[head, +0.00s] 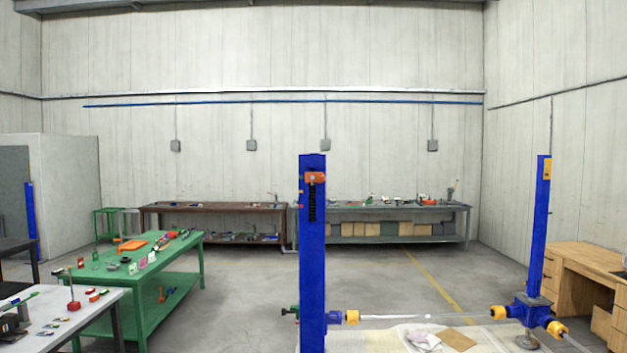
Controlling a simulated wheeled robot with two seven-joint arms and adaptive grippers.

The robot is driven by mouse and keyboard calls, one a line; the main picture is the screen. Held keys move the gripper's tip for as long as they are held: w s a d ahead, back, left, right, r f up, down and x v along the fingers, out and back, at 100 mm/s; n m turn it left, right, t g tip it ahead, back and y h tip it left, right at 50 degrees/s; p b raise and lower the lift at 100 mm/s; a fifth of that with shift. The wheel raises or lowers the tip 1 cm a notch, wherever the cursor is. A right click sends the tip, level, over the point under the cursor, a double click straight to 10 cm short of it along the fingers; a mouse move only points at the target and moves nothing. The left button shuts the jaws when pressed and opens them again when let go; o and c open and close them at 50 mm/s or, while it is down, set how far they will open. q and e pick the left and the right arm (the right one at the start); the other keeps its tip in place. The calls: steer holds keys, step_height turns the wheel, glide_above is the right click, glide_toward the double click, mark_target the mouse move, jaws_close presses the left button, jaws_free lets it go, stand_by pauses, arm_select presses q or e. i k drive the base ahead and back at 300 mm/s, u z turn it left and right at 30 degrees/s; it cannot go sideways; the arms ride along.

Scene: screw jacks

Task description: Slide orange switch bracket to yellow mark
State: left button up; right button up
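The orange switch bracket (315,178) sits near the top of the blue screw jack column (312,250) in the middle of the head view. A dark slotted strip (312,207) runs down the column just below it. I cannot make out a yellow mark on this column; a small orange patch shows at its left edge beside the bracket. The right blue column (541,225) has a yellow-orange patch (547,169) near its top. Neither of my grippers is in view.
A green workbench (185,243) with tools stands at left, a white-topped table (95,305) nearer. Shafts with yellow couplings (352,317) run low between the columns. A wooden desk (580,270) stands at right. Open floor lies between the green bench and middle column.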

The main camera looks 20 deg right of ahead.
mark_target(319, 176)
steer(key=u, duration=0.1)
steer(key=k, duration=0.5)
steer(key=z, duration=0.65)
steer(key=i, duration=1.25)
steer(key=u, duration=0.85)
